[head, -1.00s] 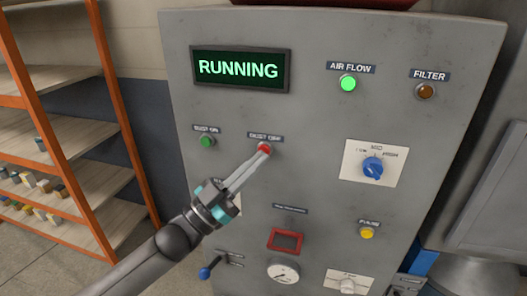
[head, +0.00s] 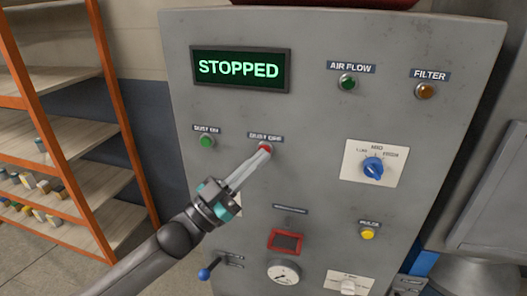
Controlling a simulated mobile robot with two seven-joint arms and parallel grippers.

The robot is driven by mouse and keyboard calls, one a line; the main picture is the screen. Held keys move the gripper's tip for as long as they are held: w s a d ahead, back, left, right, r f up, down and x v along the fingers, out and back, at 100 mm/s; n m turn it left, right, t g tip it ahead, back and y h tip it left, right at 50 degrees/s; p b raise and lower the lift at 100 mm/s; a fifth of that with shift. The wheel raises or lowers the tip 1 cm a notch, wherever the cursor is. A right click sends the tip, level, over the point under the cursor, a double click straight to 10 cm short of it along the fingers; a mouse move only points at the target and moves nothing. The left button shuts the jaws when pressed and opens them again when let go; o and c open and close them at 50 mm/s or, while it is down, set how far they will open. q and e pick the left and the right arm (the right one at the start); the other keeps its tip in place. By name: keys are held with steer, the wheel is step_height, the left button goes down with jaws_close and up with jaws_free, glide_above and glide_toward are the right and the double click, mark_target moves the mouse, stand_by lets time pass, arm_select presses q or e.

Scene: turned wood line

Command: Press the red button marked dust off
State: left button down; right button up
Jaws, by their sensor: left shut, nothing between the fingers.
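The red button (head: 265,148) sits under the dust off label (head: 265,137) on the grey panel (head: 310,140). My left gripper (head: 264,153) is shut and empty, with its fingertips at the red button and covering its lower part. They look to be touching it, though the depth of the press is hard to tell. The display (head: 239,69) at the top left of the panel reads STOPPED in green. The air flow lamp (head: 347,83) is dark green and unlit. My right gripper is not in view.
A green button (head: 207,142) sits left of the red one. A blue knob (head: 373,168), a yellow button (head: 368,234), a red-framed square (head: 286,242), a gauge (head: 283,272) and a blue-tipped lever (head: 206,272) are also on the panel. An orange shelf rack (head: 115,105) stands at the left.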

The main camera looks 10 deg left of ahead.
arm_select(q)
steer(key=shift+s, duration=0.15)
steer(key=shift+s+p, duration=0.5)
steer(key=shift+s, duration=0.15)
steer(key=s+p, duration=0.2)
steer(key=s, duration=0.3)
steer(key=shift+a+p, duration=0.15)
steer(key=shift+p, duration=0.25)
stand_by(0.3)
